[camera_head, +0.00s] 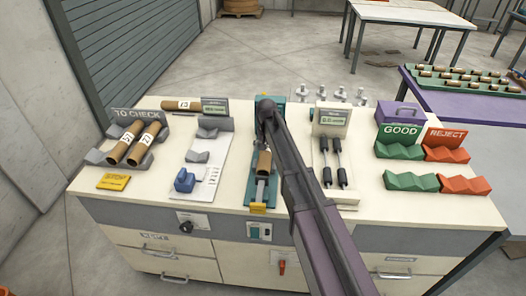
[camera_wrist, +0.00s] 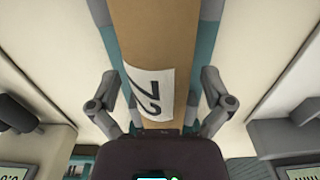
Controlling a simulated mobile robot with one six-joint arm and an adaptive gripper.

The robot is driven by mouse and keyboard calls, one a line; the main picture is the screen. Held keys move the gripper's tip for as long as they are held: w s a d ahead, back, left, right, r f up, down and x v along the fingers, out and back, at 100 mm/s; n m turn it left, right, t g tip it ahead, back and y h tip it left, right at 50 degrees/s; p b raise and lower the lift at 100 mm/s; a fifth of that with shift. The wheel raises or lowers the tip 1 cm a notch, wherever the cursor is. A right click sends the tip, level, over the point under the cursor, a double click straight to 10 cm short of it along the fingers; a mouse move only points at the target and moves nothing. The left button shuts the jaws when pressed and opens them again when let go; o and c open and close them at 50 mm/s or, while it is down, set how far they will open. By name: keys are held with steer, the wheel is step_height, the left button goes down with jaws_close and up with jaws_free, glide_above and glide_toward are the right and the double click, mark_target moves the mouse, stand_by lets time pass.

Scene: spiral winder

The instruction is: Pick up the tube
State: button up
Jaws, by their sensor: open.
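A brown cardboard tube (camera_head: 264,163) lies in the teal fixture (camera_head: 252,186) at the middle of the bench. In the wrist view the tube (camera_wrist: 155,35) runs up the picture, with a white label whose number is partly cut off. My gripper (camera_wrist: 160,95) is open, with one finger on each side of the tube. A gap shows between each finger and the tube. In the head view my dark arm covers part of the fixture, and the fingers cannot be made out there.
Two labelled tubes (camera_head: 124,146) lie in the TO CHECK rack at left. Another tube (camera_head: 181,105) lies at the back. A grey-and-blue stand (camera_head: 186,181) and a gauge with black rollers (camera_head: 327,176) flank the fixture. Green (camera_head: 400,151) and red (camera_head: 447,154) cradles stand at right.

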steer(key=shift+c, duration=0.2)
steer(key=c, duration=1.1)
steer(key=shift+s+r, duration=0.1)
steer(key=shift+r, duration=0.1)
steer(key=shift+s+r+p, duration=0.15)
steer(key=shift+r+p, duration=0.25)
steer(key=shift+p, duration=0.15)
step_height(320, 180, up, 6)
steer(key=p, duration=0.6)
steer(key=shift+r, duration=0.1)
steer(key=s, duration=1.9)
steer(key=shift+s+a+f, duration=0.2)
steer(key=shift+s+a, duration=0.1)
steer(key=shift+a, duration=0.05)
steer(key=shift+s+r, duration=0.2)
steer(key=shift+s, duration=0.3)
steer(key=shift+r, duration=0.1)
